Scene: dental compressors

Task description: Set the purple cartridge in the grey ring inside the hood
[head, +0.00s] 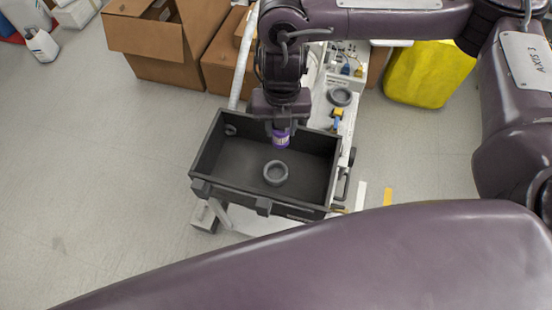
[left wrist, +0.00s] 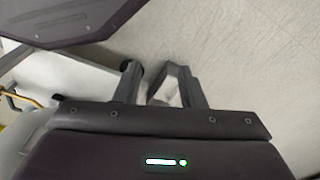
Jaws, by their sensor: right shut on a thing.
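The purple cartridge (head: 281,139) is upright in my right gripper (head: 281,125), which is shut on its top. It hangs over the dark open-topped hood (head: 225,165), towards its back wall. The grey ring (head: 276,173) lies on the hood's floor, nearer the front, apart from the cartridge and with an open centre. My left gripper (left wrist: 155,80) shows in the left wrist view with its fingers apart and nothing seen between them; it is not visible in the head view.
A second grey ring (head: 340,96) lies on the white cart behind the hood, near a small yellow-and-blue item (head: 337,116). Cardboard boxes (head: 150,45) stand at the back left and a yellow container (head: 427,75) at the back right.

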